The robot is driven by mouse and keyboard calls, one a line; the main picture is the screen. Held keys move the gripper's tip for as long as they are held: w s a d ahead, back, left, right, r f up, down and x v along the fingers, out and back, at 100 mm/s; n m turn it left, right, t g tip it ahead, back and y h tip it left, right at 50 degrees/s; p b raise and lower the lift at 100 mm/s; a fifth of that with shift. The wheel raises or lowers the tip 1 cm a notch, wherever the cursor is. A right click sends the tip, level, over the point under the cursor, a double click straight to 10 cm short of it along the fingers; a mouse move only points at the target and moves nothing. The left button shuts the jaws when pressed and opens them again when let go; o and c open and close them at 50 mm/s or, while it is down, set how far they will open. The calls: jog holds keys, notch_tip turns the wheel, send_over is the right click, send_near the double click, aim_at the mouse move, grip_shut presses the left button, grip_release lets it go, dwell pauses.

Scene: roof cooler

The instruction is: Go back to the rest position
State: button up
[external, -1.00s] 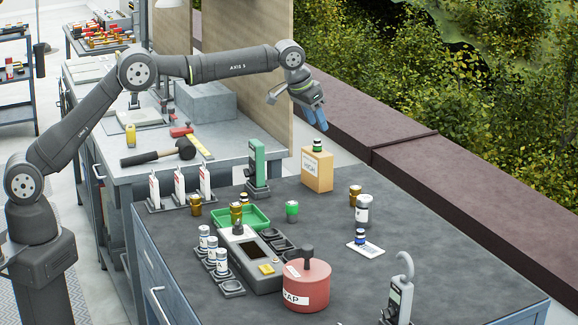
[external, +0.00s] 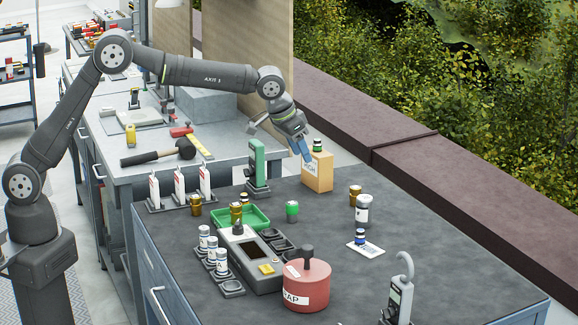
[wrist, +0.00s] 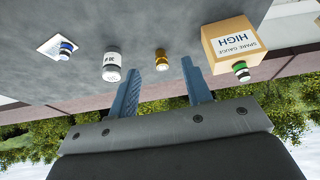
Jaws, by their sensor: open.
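My gripper (external: 306,150) is in the air over the back of the dark workbench (external: 400,215). It is close to the tan box marked HIGH (external: 318,172) in the external view, where the fingertips overlap the box's left side. I cannot tell from this view whether they touch. In the wrist view my gripper (wrist: 160,88) has its two blue fingers apart, with nothing between them. A brown vial (wrist: 162,60) shows beyond the gap, and the box (wrist: 230,45) lies to the right of the fingers.
A white bottle (external: 362,209) and a blue-capped vial on a card (external: 360,237) stand right of centre. A green tray (external: 262,216), a green device (external: 257,165), a grey instrument (external: 240,255) and a red pot (external: 307,290) occupy the bench's left and front. The bench's right side is largely clear.

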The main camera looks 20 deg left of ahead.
jog(key=s+a+f, duration=0.3)
jog(key=s+f, duration=0.2)
jog(key=s, duration=0.1)
jog(key=shift+m, duration=0.3)
jog(key=w+f, duration=0.1)
jog(key=w, duration=0.1)
jog(key=w+f, duration=0.1)
jog(key=w, duration=0.2)
jog(key=w+a+f, duration=0.1)
jog(key=w, duration=0.1)
jog(key=shift+w+f, duration=0.15)
jog(key=shift+f, duration=0.25)
jog(key=shift+o, duration=0.4)
jog(key=o, duration=1.1)
jog(key=s+a+r+g+y, duration=0.1)
jog(key=s+a+r, duration=0.2)
jog(key=s+r, duration=0.1)
jog(key=s+a+r+g+y, duration=0.1)
jog(key=s+a+r, duration=0.2)
jog(key=r, duration=0.3)
jog(key=s+a+r+g+y, duration=0.1)
jog(key=s+a+r, duration=0.2)
jog(key=s+r, duration=0.2)
jog(key=shift+s+r+g, duration=0.3)
jog(key=shift+s+r, duration=0.05)
jog(key=shift+r, duration=0.15)
notch_tip(320, 180, down, 10)
jog(key=shift+s+r, duration=0.1)
jog(key=shift+r, duration=0.15)
